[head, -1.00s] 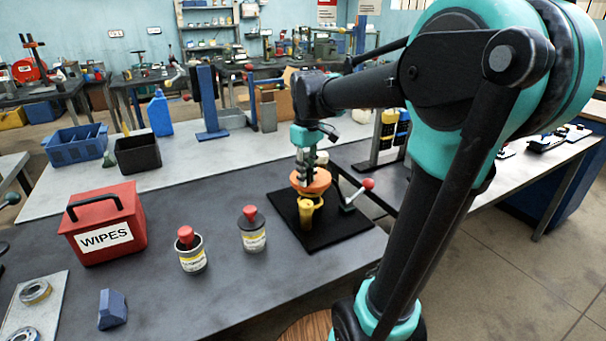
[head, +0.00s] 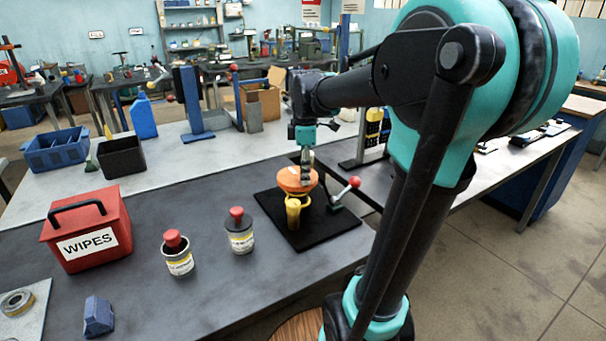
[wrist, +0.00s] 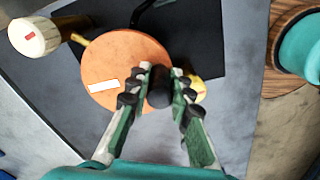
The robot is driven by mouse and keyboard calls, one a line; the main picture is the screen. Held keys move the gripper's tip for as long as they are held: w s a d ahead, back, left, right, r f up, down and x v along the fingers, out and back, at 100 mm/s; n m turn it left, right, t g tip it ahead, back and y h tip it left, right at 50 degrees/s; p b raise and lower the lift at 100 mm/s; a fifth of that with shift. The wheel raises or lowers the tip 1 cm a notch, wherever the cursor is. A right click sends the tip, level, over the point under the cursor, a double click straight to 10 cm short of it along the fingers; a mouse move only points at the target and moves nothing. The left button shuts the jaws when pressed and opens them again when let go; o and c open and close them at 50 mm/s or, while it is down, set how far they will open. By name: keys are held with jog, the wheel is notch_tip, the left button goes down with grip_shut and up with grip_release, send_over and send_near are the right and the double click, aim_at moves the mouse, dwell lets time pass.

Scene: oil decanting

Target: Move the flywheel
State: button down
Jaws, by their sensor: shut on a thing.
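The flywheel appears to be the orange disc (head: 292,180) above the black mat (head: 330,232). In the wrist view the disc (wrist: 118,60) carries a white label, and a dark knob (wrist: 159,88) shows at its near edge. My gripper (head: 308,160) is over the disc's right side in the head view. In the wrist view my gripper (wrist: 162,72) has its fingers on either side of the dark knob, shut on it. A yellow part (head: 293,212) shows under the disc. I cannot tell whether the disc rests on it.
A red-ball lever (head: 345,194) stands right of the disc. Two red-topped tins (head: 239,236) (head: 178,258) and a red wipes box (head: 82,215) stand to the left. A blue block (head: 98,317) lies at the front. The dark tabletop between them is partly clear.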

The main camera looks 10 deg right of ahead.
jog(key=shift+d+n, duration=0.15)
jog(key=shift+n, duration=0.15)
jog(key=c, duration=1.3)
grip_release()
jog(key=shift+c, duration=0.2)
jog(key=shift+r, duration=0.1)
notch_tip(320, 180, up, 12)
jog(key=shift+f, duration=0.1)
